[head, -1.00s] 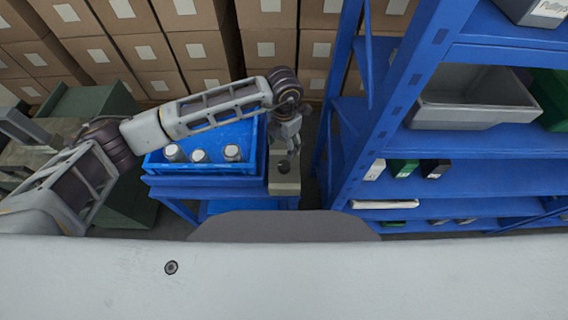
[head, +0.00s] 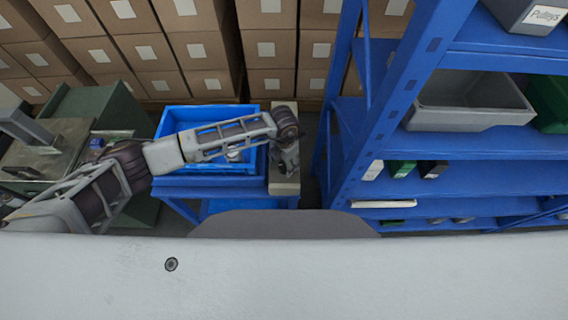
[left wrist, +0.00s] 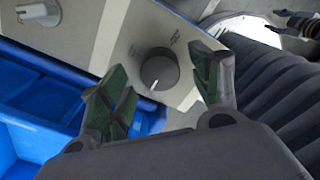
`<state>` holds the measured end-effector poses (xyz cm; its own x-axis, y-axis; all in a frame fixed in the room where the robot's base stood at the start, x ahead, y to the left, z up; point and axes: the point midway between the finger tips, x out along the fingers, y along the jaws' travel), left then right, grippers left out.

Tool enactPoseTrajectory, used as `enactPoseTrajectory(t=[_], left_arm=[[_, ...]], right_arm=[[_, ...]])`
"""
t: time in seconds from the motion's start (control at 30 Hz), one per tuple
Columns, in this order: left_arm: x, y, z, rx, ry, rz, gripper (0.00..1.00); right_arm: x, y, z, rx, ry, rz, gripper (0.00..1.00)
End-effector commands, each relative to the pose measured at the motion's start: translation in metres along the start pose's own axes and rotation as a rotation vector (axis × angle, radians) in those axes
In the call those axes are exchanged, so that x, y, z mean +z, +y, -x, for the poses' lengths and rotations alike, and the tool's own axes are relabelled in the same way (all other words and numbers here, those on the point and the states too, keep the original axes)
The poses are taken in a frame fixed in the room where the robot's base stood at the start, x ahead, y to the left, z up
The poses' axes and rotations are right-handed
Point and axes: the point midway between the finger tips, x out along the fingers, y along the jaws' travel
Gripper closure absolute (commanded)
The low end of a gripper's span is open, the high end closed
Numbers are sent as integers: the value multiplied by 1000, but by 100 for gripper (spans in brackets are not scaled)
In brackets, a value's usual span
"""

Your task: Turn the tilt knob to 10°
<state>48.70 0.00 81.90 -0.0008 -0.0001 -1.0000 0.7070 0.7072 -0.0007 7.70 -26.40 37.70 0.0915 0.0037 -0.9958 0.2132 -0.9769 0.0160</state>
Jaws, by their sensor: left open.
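In the left wrist view a dark round knob (left wrist: 159,71) with a white pointer mark stands on a light grey panel (left wrist: 118,38). The pointer aims toward the lower left. Printed labels near the knob are too small to read. My left gripper (left wrist: 160,88) is open, its green-padded fingers on either side of the knob's near edge, with no clear contact. A second knob (left wrist: 38,10), grey with a white pointer, sits at the upper left. In the head view my left gripper (head: 287,168) is over the grey panel box (head: 284,188), and the knob is hidden. My right gripper is not in view.
A blue crate (head: 170,124) on a blue cart stands left of the panel box; my left arm crosses over it. A blue shelf unit (head: 400,110) with bins rises close on the right. Stacked cartons (head: 200,50) line the back.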

Motion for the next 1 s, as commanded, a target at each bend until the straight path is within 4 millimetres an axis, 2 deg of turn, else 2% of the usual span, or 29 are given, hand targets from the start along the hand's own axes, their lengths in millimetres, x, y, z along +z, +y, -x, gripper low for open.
enactPoseTrajectory(t=[0.2, 0.57, 0.93, 1.0], left_arm=[[0, 0, -15, 0, 0, 0, 37], [0, 0, -18, 0, 0, 0, 37], [0, 0, -18, 0, 0, 0, 83], [0, 0, -18, 1, 0, 0, 83]], right_arm=[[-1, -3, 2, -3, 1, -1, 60], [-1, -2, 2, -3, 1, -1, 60], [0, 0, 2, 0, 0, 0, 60], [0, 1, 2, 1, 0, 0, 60]])
